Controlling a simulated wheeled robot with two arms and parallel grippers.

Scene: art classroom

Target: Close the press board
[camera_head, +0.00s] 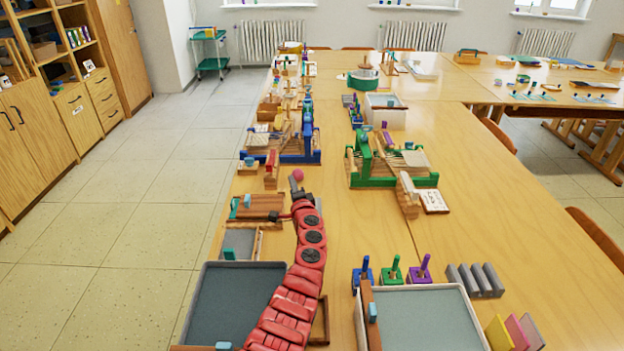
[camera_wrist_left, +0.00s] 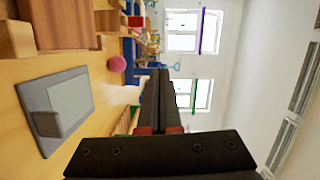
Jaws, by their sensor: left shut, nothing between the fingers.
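A low wooden board assembly (camera_head: 262,203) with a teal piece at its left end lies left of my left gripper in the head view; it looks like the press board. Wooden blocks (camera_wrist_left: 65,22) at the top left of the sideways left wrist view appear to belong to it. I cannot tell how far its parts stand open. My left gripper (camera_head: 300,192) is beside its right end; contact is unclear. In the left wrist view its dark fingers (camera_wrist_left: 160,85) are together and empty. My right gripper is not in view.
A pink ball (camera_head: 298,175) lies just beyond the gripper. A blue loom (camera_head: 297,157) and green loom (camera_head: 388,181) stand farther on.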

